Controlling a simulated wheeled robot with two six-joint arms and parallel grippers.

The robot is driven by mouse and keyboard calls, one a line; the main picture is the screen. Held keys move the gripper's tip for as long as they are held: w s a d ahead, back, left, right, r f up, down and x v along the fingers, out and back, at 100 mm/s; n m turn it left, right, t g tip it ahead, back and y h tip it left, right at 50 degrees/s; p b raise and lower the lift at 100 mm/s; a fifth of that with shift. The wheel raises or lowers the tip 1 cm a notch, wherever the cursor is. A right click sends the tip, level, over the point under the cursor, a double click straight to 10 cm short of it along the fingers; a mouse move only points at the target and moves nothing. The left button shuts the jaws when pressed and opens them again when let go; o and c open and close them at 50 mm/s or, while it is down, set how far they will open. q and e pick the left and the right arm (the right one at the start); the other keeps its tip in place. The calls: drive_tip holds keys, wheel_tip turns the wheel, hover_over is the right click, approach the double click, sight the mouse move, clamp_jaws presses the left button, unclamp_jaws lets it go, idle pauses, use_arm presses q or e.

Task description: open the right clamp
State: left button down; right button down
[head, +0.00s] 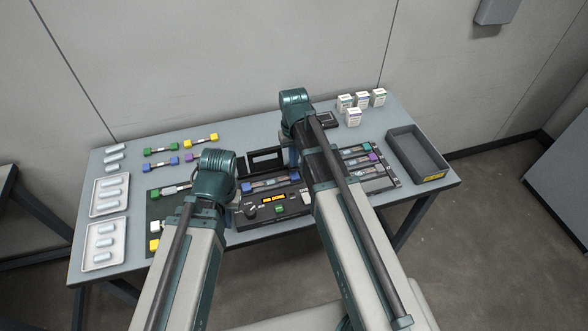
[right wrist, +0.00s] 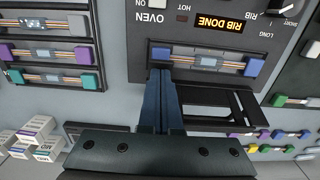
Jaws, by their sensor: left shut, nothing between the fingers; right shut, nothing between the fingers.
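The black splicing unit (head: 277,208) stands mid-table, its "RIB DONE" display also in the right wrist view (right wrist: 221,24). A ribbon (right wrist: 207,61) lies across it, with a grey-blue block (right wrist: 161,54) at its right end and a blue block (right wrist: 254,67) at its left end. I cannot clearly tell the right clamp from these parts. My right gripper (right wrist: 161,78) is shut and empty, its tips close by the grey-blue block; contact is unclear. It shows partly in the head view (head: 293,155). My left gripper is shut beside the unit's left side, its fingers mostly hidden behind my wrist.
A raised black frame (right wrist: 245,103) stands close beside the right fingers. Holders with ribbons (head: 358,162) lie right of the unit, with a grey bin (head: 430,178) beyond. White boxes (head: 353,117) stand at the back. White trays (head: 93,196) are at left.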

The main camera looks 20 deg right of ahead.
drive_tip(key=shift+w+r, duration=0.1)
drive_tip(key=shift+w, duration=0.25)
drive_tip(key=shift+w+r+p, duration=0.25)
drive_tip(key=shift+r+p, duration=0.25)
drive_tip(key=shift+p, duration=0.1)
drive_tip(key=shift+w+r+p, duration=0.2)
drive_tip(key=shift+r+p, duration=0.25)
drive_tip(key=shift+p, duration=0.1)
drive_tip(key=shift+w+r+p, duration=0.1)
drive_tip(key=shift+r+p, duration=0.5)
drive_tip(key=shift+r, duration=0.05)
drive_tip(key=r+p, duration=0.1)
drive_tip(key=w+r+p, duration=0.1)
drive_tip(key=r+p, duration=0.2)
drive_tip(key=shift+w+r+p, duration=0.3)
drive_tip(key=shift+w, duration=0.05)
drive_tip(key=shift+s+a, duration=0.1)
